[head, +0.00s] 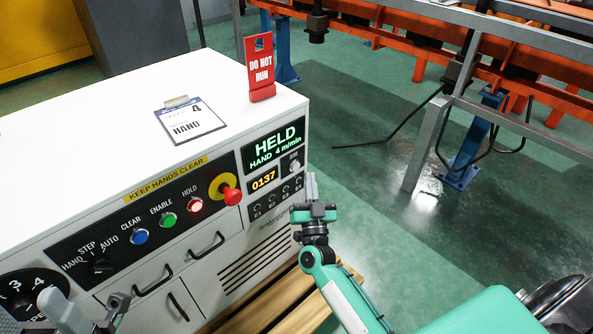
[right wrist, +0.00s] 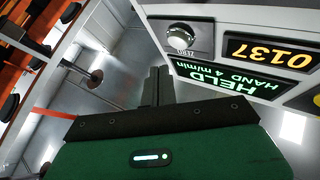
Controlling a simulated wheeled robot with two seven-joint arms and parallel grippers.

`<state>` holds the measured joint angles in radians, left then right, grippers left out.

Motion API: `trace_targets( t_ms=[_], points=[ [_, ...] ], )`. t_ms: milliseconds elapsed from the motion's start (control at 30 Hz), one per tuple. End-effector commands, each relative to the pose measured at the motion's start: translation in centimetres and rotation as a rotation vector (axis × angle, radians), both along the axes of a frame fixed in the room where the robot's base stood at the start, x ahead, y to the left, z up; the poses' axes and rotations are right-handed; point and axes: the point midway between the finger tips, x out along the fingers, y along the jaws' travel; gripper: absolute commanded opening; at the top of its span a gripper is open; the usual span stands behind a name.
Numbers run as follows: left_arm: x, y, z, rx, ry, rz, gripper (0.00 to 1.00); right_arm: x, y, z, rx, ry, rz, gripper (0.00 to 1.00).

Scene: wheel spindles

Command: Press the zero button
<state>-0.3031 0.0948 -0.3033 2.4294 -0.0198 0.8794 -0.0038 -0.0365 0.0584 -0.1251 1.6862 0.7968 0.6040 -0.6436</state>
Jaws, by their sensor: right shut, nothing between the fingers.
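In the right wrist view the zero button (right wrist: 178,37) appears upside down, above and right of the fingertips. My right gripper (head: 311,180) is shut and empty, just right of and below the button in the head view. Its fingers (right wrist: 158,72) look apart from the button. Part of my left gripper (head: 116,303) shows at the lower left edge; its jaws are unclear.
The counter (head: 263,180) reads 0137, with small black buttons below it. A red emergency knob (head: 231,195) and several coloured buttons sit to the left. A red DO NOT RUN sign (head: 261,68) and a HAND card (head: 189,120) are on top. Green floor lies to the right.

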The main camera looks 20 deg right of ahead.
Motion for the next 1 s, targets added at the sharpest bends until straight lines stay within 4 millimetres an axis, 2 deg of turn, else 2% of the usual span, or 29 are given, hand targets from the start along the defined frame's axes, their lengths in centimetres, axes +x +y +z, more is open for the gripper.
trace_targets(
  t_ms=[100,300,1000],
  points=[
    [0.0,0.0,0.0,0.0,0.001,0.0,0.59,1.0,0.4,0.1,0.0,0.0,0.0,0.0],
    [0.0,0.0,0.0,0.0,0.001,0.0,0.59,1.7,0.6,0.1,0.0,0.0,0.0,0.0],
    [0.0,0.0,0.0,0.0,0.001,-0.001,0.59,1.7,0.6,0.1,0.0,0.0,0.0,0.0]
  ],
)
